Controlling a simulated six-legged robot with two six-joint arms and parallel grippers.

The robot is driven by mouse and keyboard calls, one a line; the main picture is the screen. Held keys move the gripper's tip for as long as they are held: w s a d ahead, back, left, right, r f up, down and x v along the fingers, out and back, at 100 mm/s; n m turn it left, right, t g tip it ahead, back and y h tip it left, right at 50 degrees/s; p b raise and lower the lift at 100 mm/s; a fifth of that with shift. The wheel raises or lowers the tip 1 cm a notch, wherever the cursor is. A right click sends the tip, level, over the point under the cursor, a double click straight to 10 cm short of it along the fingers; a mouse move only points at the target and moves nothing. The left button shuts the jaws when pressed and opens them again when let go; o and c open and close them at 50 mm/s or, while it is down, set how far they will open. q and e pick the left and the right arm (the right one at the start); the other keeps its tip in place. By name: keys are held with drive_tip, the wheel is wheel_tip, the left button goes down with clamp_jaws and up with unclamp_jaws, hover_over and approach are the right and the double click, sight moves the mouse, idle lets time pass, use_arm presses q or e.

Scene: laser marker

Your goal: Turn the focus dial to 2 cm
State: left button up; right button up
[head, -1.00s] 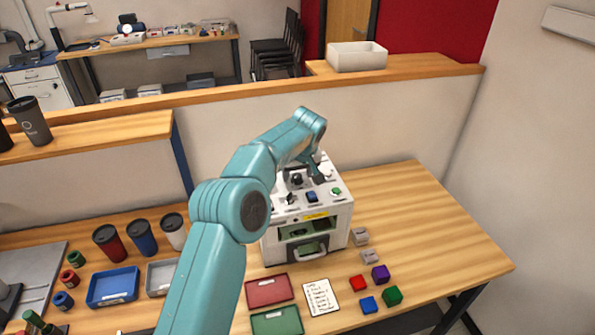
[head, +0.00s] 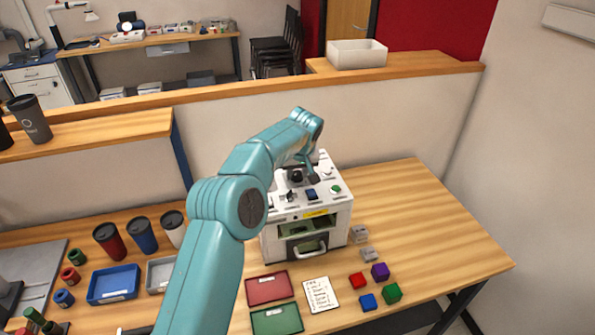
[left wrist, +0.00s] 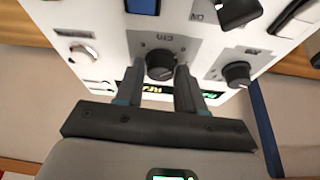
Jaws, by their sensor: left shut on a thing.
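The laser marker (head: 341,225) is a white box on the wooden table, with knobs and buttons on its sloped top panel. My left gripper (head: 312,176) is over that panel. In the left wrist view, my left gripper (left wrist: 160,75) has its two fingers on either side of a black round dial (left wrist: 160,64) under a "cm" label, which appears upside down. It is shut on this dial. The dial's pointer and scale are too small to read. My right gripper is not in view.
Another black knob (left wrist: 237,74) and a silver key switch (left wrist: 82,54) sit on either side of the dial. On the table are red and green trays (head: 268,288), a written note (head: 320,295) and several coloured cubes (head: 391,294). The table's right side is clear.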

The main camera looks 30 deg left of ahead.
use_arm(q)
drive_tip(key=shift+m+h, duration=0.4)
drive_tip(key=shift+m, duration=0.8)
drive_tip(key=shift+s+a+m+t+h+p, duration=0.1)
drive_tip(key=shift+m+t+h+p, duration=0.25)
drive_tip(key=shift+m, duration=0.45)
drive_tip(key=m+h+p, duration=0.1)
drive_tip(key=m, duration=0.2)
drive_tip(key=m+h+p, duration=0.1)
drive_tip(key=m+p, duration=0.1)
drive_tip(key=m, duration=0.1)
drive_tip(key=shift+a+t, duration=0.15)
drive_tip(key=shift+t, duration=0.1)
drive_tip(key=m+h+p, duration=0.1)
drive_tip(key=m, duration=0.1)
drive_tip(key=shift+m, duration=0.4)
drive_tip(key=shift+a+f+m+h, duration=0.1)
drive_tip(key=shift+m+h, duration=0.35)
drive_tip(key=shift+m, duration=0.75)
drive_tip(key=shift+g, duration=0.4)
drive_tip(key=o, duration=1)
